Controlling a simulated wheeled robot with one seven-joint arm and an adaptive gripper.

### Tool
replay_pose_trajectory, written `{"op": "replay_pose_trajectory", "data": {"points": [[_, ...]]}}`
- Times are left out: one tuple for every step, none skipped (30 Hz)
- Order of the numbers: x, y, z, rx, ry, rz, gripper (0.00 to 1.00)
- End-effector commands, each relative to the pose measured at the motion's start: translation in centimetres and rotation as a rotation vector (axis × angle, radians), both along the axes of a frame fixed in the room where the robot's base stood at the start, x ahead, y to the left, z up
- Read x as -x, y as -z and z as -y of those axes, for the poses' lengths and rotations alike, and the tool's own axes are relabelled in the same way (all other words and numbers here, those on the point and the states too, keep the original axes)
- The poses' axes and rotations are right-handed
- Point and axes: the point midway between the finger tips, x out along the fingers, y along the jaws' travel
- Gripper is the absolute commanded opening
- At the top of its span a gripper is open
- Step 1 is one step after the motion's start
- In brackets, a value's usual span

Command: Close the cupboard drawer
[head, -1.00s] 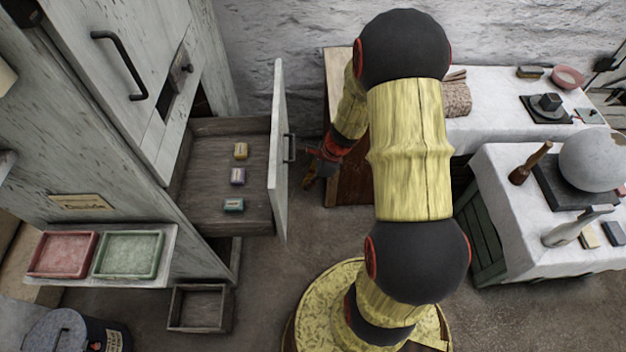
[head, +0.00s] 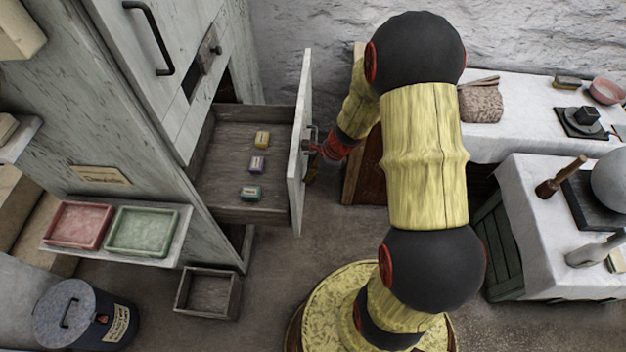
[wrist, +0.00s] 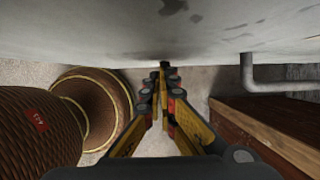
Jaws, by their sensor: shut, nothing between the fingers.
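The cupboard (head: 165,130) stands at the left in the head view. Its wooden drawer (head: 225,214) is pulled out, with several small labelled blocks (head: 257,164) lying inside. The drawer's pale front panel (head: 297,190) has a dark handle (head: 309,138) on its outer face. My gripper (head: 312,168) is at the outer side of this front, close by the handle and partly hidden. In the wrist view my gripper (wrist: 163,72) is shut and empty, its tips at a pale surface (wrist: 120,30) that fills the top. Whether the tips touch it I cannot tell.
A small open box (head: 208,293) and a lidded bin (head: 85,315) stand on the floor. Cloth-covered tables (head: 540,235) stand at the right.

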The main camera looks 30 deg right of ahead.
Motion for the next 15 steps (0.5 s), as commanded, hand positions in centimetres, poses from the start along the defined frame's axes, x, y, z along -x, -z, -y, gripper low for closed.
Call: {"op": "replay_pose_trajectory", "data": {"points": [[-0.2,-0.1,-0.3,0.000,-0.002,0.000,0.00],[-0.3,-0.1,-0.5,0.000,-0.002,0.000,0.00],[-0.6,-0.1,-0.9,-0.001,-0.002,0.000,0.00],[-0.8,-0.1,-1.3,-0.001,-0.003,0.000,0.00],[-1.0,-0.2,-1.7,-0.002,-0.004,-0.001,0.00],[-1.4,-0.2,-2.2,-0.001,-0.005,-0.001,0.00],[-1.7,-0.2,-2.7,-0.001,-0.006,-0.001,0.00],[-2.1,-0.2,-3.3,-0.001,-0.006,-0.001,0.00],[-2.6,-0.2,-4.1,-0.001,-0.006,-0.002,0.00],[-3.0,-0.3,-4.7,-0.001,-0.007,-0.001,0.00],[-3.4,-0.3,-5.3,-0.001,-0.008,-0.002,0.00],[-4.0,-0.3,-6.2,-0.001,-0.007,-0.001,0.00],[-4.4,-0.3,-6.9,-0.001,-0.007,-0.001,0.00],[-4.9,-0.3,-7.6,-0.001,-0.008,-0.002,0.00],[-5.6,-0.3,-8.5,-0.001,-0.007,-0.001,0.00]]}}
